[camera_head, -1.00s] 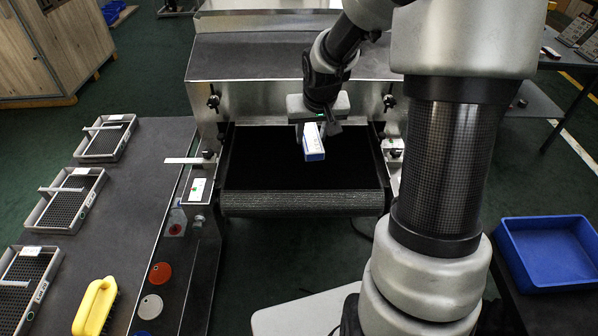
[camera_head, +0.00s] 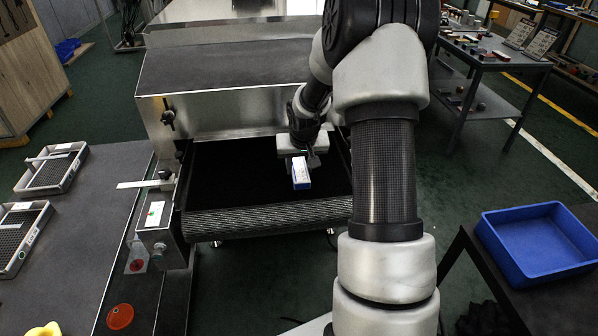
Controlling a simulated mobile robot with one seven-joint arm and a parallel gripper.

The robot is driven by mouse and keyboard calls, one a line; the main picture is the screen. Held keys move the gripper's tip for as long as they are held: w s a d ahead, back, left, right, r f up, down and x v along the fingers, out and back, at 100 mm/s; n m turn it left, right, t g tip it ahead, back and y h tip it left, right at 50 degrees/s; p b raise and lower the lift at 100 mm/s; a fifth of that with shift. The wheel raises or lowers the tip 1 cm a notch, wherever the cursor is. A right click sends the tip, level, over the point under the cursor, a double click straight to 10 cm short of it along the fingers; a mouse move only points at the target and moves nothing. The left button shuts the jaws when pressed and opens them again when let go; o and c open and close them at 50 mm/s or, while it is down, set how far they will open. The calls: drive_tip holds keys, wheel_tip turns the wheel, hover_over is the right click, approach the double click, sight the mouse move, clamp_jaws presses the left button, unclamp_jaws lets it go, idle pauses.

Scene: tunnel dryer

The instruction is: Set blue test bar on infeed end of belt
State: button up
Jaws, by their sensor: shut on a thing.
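The blue test bar (camera_head: 301,174), with a white top face and blue end, is held in my gripper (camera_head: 300,157). The gripper is shut on it. The bar is over the near, right-hand part of the black belt (camera_head: 235,178) of the tunnel dryer (camera_head: 230,80). The belt's near end is a ribbed roller edge (camera_head: 262,217). I cannot tell whether the bar touches the belt or hangs just above it. The fingertips are partly hidden by the gripper body.
A grey table at left carries wire-mesh trays (camera_head: 55,168), a red disc (camera_head: 120,316) and a yellow-handled thing (camera_head: 42,329). A metal strip (camera_head: 145,184) juts out left of the belt. A blue bin (camera_head: 538,243) stands at right. The left half of the belt is clear.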

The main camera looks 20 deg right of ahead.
drive_tip(key=shift+f, duration=0.7)
drive_tip(key=shift+f, duration=0.15)
drive_tip(key=o, duration=1.1)
drive_tip(key=shift+r, duration=0.55)
drive_tip(key=p+v, duration=0.2)
drive_tip(key=v, duration=0.9)
drive_tip(key=shift+s, duration=0.25)
